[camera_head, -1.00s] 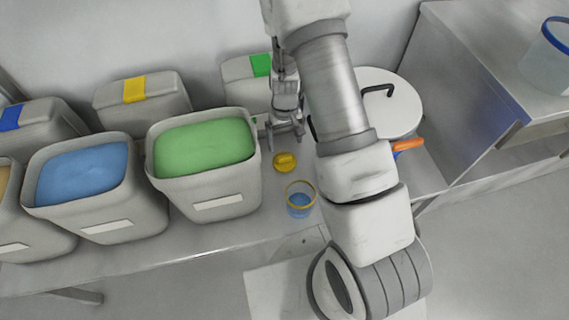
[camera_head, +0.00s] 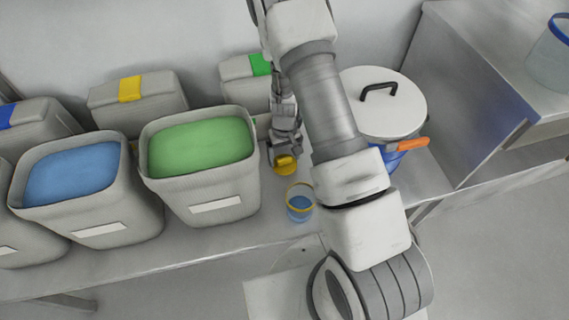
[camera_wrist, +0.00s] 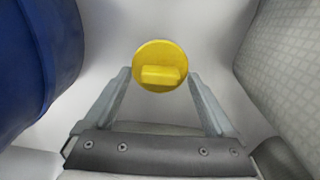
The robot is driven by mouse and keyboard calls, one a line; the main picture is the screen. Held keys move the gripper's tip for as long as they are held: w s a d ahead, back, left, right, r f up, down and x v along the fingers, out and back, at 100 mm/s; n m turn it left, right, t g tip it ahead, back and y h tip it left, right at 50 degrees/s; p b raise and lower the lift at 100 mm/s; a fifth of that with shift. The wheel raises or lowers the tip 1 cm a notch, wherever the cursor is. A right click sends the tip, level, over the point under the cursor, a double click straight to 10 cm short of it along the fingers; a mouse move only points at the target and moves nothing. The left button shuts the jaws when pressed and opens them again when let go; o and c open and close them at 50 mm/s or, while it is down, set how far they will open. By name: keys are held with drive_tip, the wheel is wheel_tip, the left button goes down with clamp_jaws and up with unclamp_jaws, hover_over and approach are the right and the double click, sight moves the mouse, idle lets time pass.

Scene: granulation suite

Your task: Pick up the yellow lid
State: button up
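The yellow lid (camera_head: 285,166) lies flat on the bench between the green-filled bin and the blue pot. In the wrist view the lid (camera_wrist: 160,66) is a round disc with a raised bar across its middle. It appears ahead of the fingertips, between their lines. My gripper (camera_wrist: 160,76) is open, with one finger on each side and nothing held. In the head view my gripper (camera_head: 284,150) is just above and behind the lid and partly covers it. I cannot tell whether the fingers touch it.
A small clear cup with a yellow rim and blue contents (camera_head: 300,203) stands in front of the lid. The green-filled bin (camera_head: 212,190) is close on the left. A blue pot with a white lid (camera_head: 408,100) and orange handle stands right, behind my arm.

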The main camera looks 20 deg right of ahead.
drive_tip(key=c, duration=1.2)
drive_tip(key=shift+r, duration=0.1)
drive_tip(key=shift+c, duration=0.2)
